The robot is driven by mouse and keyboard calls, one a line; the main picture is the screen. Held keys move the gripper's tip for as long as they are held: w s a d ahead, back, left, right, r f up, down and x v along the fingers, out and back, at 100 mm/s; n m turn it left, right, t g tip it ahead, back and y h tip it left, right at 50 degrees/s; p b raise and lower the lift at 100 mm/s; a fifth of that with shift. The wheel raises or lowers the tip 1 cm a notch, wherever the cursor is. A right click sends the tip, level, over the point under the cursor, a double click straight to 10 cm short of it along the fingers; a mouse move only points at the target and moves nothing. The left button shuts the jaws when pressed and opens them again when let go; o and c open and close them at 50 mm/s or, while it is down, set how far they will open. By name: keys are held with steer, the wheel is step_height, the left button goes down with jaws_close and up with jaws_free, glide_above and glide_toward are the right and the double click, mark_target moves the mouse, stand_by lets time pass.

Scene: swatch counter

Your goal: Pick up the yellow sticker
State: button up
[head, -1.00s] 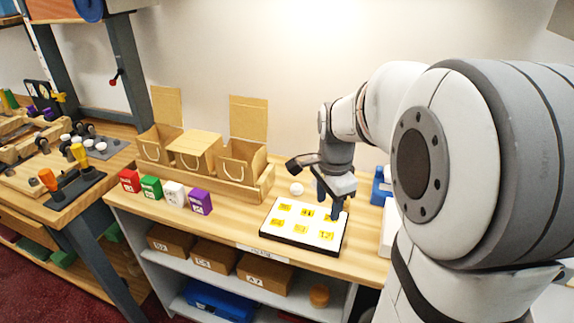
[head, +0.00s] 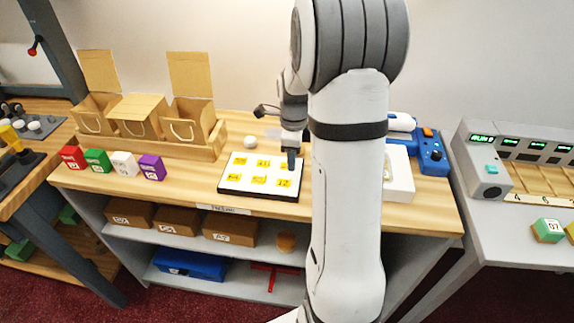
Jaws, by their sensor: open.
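Several yellow stickers with dark markings lie in two rows on a white board with a dark rim (head: 230,188) on the wooden counter. One yellow sticker (head: 259,181) is in the middle of the front row, and another yellow sticker (head: 239,160) is at the back left. The markings are too small to read surely. My gripper (head: 291,163) is over the board's right part, its fingertips close above the back-right sticker area, which they partly hide. I see nothing held in it. I cannot tell whether it touches the board.
A white tray (head: 401,176) and a blue device (head: 431,152) are right of my arm. A grey console (head: 486,158) stands on the right table.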

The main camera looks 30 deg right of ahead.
steer(key=shift+f, duration=0.6)
steer(key=shift+c, duration=0.5)
steer(key=c, duration=0.7)
